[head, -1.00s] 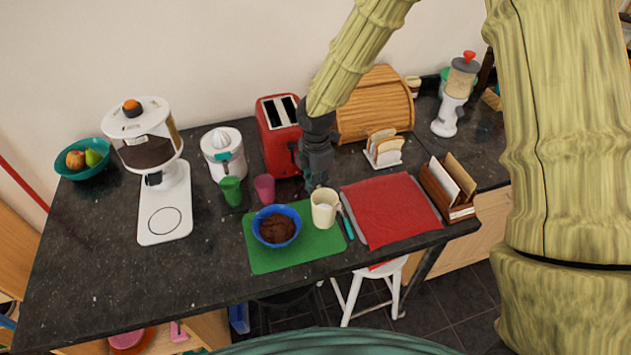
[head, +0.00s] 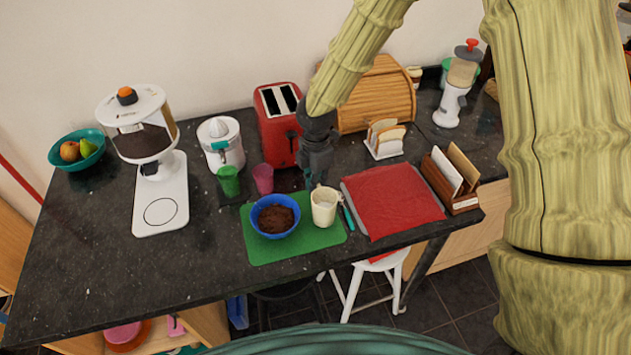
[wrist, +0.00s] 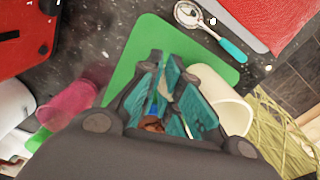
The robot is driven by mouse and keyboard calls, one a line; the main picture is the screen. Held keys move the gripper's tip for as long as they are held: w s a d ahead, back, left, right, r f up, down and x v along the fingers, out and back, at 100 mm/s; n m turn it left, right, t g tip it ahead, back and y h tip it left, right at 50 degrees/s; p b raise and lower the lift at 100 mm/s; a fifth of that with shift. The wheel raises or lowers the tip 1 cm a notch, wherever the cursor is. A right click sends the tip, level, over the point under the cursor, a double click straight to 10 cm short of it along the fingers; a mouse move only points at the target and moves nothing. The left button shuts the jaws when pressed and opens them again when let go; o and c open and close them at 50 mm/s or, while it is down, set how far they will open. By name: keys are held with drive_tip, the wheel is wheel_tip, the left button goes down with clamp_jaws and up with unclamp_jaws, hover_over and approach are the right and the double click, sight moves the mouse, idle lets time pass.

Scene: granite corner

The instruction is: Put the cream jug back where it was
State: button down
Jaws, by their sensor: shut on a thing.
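The cream jug (head: 323,211) is upright at the right part of the green mat (head: 292,250), just right of the blue bowl (head: 274,231) of brown contents. I cannot tell whether its base touches the mat. My gripper (head: 319,184) reaches down from behind and is shut on the jug's rim side. In the wrist view, the teal fingers (wrist: 180,105) are beside the jug (wrist: 226,98), whose pale opening shows to their right. The fingers hide part of its wall and most of the bowl.
A spoon with a teal handle (head: 346,212) and a red mat (head: 393,201) lie close right of the jug. Green (head: 229,181) and pink (head: 263,179) cups and the red toaster (head: 279,130) stand behind left. The counter's front left (head: 110,275) is clear.

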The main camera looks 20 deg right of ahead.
drive_tip(key=shift+f, duration=0.6)
